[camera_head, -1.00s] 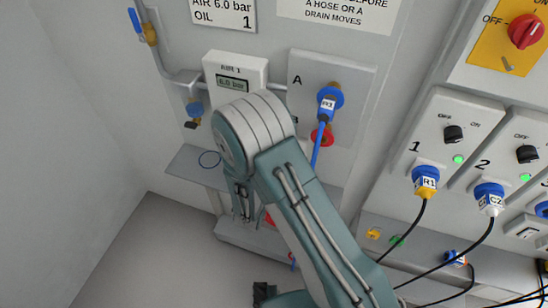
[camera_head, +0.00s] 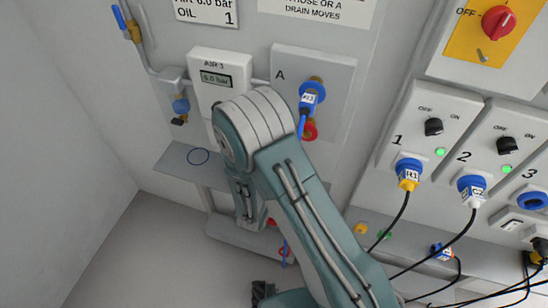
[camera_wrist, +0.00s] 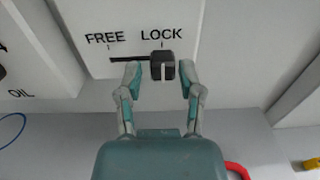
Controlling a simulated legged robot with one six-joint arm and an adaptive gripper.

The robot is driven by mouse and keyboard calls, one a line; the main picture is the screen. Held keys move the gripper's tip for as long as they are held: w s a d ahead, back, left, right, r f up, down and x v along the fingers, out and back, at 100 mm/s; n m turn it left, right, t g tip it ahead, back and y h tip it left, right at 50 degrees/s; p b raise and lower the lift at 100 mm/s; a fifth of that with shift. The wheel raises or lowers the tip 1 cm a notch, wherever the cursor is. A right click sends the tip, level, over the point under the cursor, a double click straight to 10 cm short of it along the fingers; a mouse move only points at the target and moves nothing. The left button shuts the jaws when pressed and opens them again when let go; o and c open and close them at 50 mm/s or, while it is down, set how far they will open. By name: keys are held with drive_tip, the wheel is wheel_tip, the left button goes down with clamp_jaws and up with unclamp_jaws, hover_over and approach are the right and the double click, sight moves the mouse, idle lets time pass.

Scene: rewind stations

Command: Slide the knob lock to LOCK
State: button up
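The black knob (camera_wrist: 163,65) shows in the wrist view at the right end of a dark horizontal slot (camera_wrist: 128,60), under the word LOCK. The word FREE stands at the slot's left end. My gripper (camera_wrist: 160,71) is open, with one finger to the left and one to the right of the knob. A gap shows between each fingertip and the knob. Whether the fingers reach as deep as the knob is hard to tell. In the head view my arm hides the knob and its plate.
In the head view, panel A with a blue plug (camera_head: 310,95) and the AIR 1 gauge (camera_head: 215,78) are near my arm. A shelf (camera_head: 180,176) lies left of it, with a blue ring. Cabled sockets (camera_head: 409,172) are at right. A red hose (camera_wrist: 237,170) shows in the wrist view.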

drive_tip(key=v, duration=1.1)
drive_tip(key=shift+s, duration=0.45)
drive_tip(key=shift+d, duration=0.1)
idle(0.4)
